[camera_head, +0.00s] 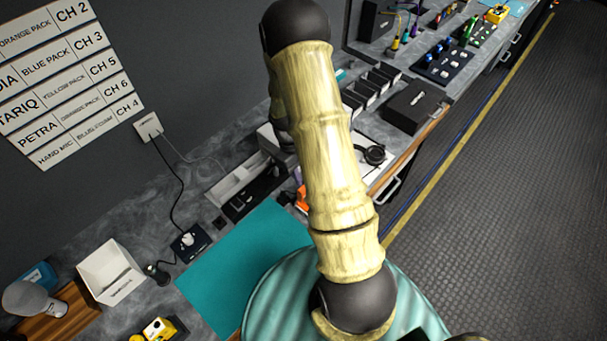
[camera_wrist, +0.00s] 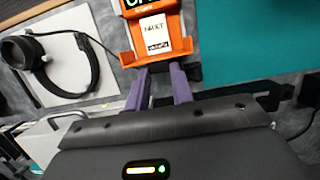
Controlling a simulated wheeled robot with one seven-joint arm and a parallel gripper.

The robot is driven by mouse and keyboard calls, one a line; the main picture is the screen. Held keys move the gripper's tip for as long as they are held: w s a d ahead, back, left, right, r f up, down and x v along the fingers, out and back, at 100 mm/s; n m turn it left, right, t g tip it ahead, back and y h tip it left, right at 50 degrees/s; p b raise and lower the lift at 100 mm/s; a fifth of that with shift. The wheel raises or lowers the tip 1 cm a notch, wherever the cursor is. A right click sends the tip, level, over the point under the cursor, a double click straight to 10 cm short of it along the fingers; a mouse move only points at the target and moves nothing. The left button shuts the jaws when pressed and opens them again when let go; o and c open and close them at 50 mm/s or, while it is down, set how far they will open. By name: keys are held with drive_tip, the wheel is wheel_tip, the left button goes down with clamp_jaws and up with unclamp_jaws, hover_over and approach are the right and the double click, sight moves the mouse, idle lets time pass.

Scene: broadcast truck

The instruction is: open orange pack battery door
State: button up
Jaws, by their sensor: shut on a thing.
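The orange pack (camera_wrist: 172,20) shows at the top of the wrist view, with a dark panel above and a white label reading "FAULT". An orange lip or flap (camera_wrist: 155,54) sticks out at its lower end; I cannot tell whether this is the battery door or how far the door is open. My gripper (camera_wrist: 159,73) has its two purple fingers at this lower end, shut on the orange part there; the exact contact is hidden. In the head view only a small orange piece of the pack (camera_head: 302,198) shows beside my arm, and my gripper is hidden.
A teal mat (camera_head: 225,265) covers the near bench. Headphones (camera_wrist: 68,65) lie on a pale pad left of the pack in the wrist view. A long grey tray (camera_head: 240,178), a white box (camera_head: 110,272) and a black case (camera_head: 415,106) stand on the bench. The floor at right is clear.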

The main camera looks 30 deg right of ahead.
drive_tip(key=shift+w+a, duration=0.1)
drive_tip(key=shift+w, duration=0.1)
drive_tip(key=o, duration=1)
drive_tip(key=shift+f, duration=0.1)
drive_tip(key=b+v, duration=0.3)
drive_tip(key=v, duration=1.4)
drive_tip(key=shift+r, duration=0.25)
